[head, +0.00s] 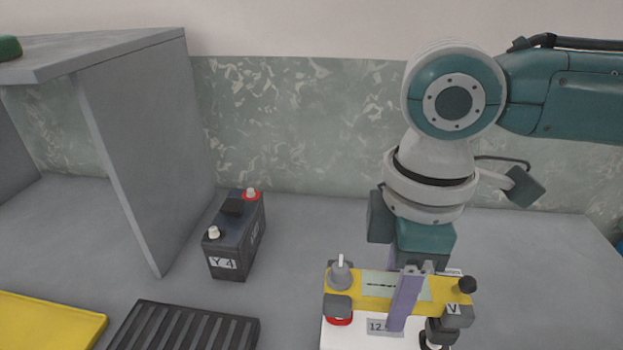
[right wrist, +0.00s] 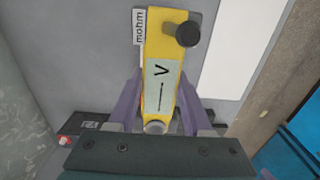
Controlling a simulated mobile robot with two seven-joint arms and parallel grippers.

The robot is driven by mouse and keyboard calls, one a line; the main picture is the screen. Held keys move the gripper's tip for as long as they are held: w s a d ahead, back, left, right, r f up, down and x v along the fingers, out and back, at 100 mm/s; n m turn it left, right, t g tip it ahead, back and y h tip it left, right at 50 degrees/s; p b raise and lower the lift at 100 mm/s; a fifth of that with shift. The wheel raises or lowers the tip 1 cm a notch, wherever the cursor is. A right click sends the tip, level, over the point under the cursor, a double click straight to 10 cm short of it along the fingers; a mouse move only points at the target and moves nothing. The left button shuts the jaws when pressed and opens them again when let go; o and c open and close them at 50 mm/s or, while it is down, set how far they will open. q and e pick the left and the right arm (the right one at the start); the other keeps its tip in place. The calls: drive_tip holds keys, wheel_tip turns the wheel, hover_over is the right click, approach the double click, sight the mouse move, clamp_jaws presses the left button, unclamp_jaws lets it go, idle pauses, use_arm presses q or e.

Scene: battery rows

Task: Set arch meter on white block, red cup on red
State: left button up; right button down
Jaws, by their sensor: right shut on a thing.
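The arch meter (head: 373,285) is a yellow bar with grey ends, a pale dial, a grey knob at left and a black knob at right. My right gripper (head: 410,288) is shut on its middle, one purple finger in front. In the right wrist view the purple fingers (right wrist: 162,105) flank the yellow meter (right wrist: 153,52). Its red cup (head: 338,320) shows under the left end; the right foot is dark. The white block (head: 350,338), with a "12." label, is below and partly hidden. I cannot tell whether the cups touch it. My left gripper is not in view.
A black battery (head: 226,250) marked Y 4 stands left, with one red-ringed terminal. A black ribbed tray (head: 185,330) and a yellow panel (head: 45,322) lie in front. A grey shelf (head: 140,140) stands at left. The bench behind the meter, right of the battery, is clear.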

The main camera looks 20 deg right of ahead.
idle(0.4)
drive_tip(key=shift+p, duration=0.5)
drive_tip(key=shift+r, duration=0.1)
idle(0.3)
drive_tip(key=shift+p, duration=0.45)
drive_tip(key=shift+f+b, duration=0.75)
drive_tip(key=shift+f, duration=0.55)
drive_tip(key=shift+c, duration=1.2)
unclamp_jaws()
